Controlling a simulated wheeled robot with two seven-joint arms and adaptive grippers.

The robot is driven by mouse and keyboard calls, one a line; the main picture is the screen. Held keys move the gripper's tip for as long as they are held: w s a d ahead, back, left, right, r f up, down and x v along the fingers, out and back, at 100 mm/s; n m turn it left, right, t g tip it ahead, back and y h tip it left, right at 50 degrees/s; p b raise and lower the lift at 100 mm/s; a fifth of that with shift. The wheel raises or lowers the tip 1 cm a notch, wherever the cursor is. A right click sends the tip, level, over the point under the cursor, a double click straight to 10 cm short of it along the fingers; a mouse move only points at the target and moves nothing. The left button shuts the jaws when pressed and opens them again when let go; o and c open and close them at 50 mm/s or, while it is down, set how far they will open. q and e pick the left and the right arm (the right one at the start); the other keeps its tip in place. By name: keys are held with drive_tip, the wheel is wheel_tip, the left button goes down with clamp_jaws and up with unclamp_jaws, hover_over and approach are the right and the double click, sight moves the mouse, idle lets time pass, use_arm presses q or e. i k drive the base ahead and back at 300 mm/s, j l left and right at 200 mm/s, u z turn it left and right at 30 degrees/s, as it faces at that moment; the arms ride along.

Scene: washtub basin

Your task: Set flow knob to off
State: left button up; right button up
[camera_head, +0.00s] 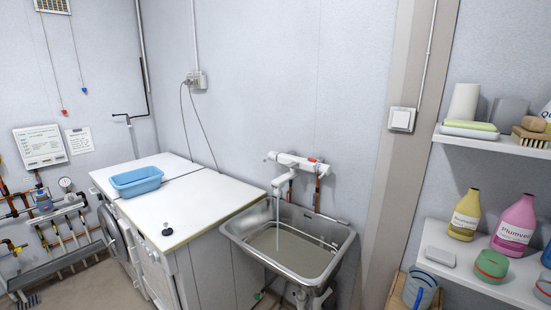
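A white wall-mounted faucet (293,161) sits above the metal washtub basin (343,245). It has a knob at its left end (271,156) and another at its right end (321,169), near a red mark. I cannot tell from this view which one is the flow knob, or how either is turned. A thin stream of water (278,213) falls from the spout into the basin, which holds some water. Neither of my grippers is in view.
White-topped machines (190,193) stand left of the basin, with a blue tub (137,181) and a small black object (167,231) on top. Shelves with bottles (465,214) stand at the right. A wall switch (402,119) is right of the faucet. The space above the basin is clear.

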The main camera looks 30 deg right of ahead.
sight(272, 155)
drive_tip(key=i+z, duration=0.45)
drive_tip(key=i, duration=0.2)
drive_tip(key=i+j+z, duration=0.15)
drive_tip(key=i+z, duration=0.35)
drive_tip(key=i, duration=0.15)
